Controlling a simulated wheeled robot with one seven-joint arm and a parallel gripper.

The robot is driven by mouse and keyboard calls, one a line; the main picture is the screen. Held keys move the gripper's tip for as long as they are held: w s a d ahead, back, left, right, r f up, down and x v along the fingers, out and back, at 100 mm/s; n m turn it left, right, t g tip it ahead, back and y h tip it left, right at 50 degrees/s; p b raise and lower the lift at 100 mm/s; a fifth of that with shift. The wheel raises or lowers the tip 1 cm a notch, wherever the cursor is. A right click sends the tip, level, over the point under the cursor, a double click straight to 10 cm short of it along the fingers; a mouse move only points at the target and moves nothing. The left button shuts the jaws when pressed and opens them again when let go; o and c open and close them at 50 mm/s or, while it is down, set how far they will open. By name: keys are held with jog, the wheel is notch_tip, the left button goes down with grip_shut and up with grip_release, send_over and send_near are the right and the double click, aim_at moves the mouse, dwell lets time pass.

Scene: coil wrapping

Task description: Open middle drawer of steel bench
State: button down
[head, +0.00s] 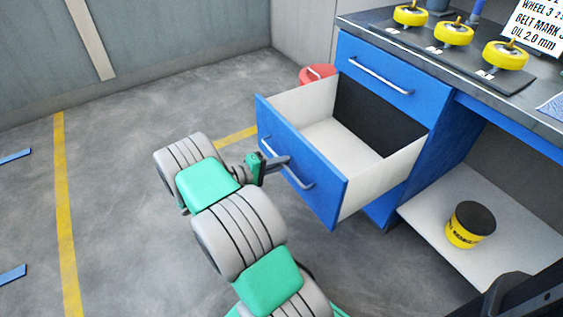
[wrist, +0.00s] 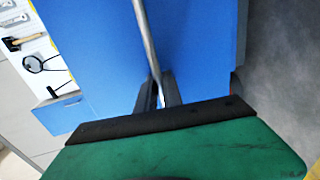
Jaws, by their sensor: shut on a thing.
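The middle drawer (head: 300,160) of the steel bench has a blue front and pale side walls. It stands pulled well out, and its visible inside looks empty. My gripper (head: 281,163) is at the drawer's bar handle (head: 300,181), shut on it. In the wrist view the two dark fingers of my gripper (wrist: 159,95) close around the metal handle (wrist: 145,38), with the blue drawer front (wrist: 90,60) behind. The top drawer (head: 392,78) above it is shut, with its own bar handle. The lower part of the bench is mostly hidden by the open drawer.
Yellow wheels (head: 454,34) stand on the dark benchtop (head: 395,38). A yellow tin with a black lid (head: 468,226) sits on the pale lower shelf (head: 425,225). A red container (head: 318,73) stands behind the drawer.

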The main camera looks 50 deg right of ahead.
jog(key=c, duration=1.8)
grip_release()
jog(key=shift+o, duration=0.2)
jog(key=p+v, duration=0.7)
jog(key=v, duration=0.1)
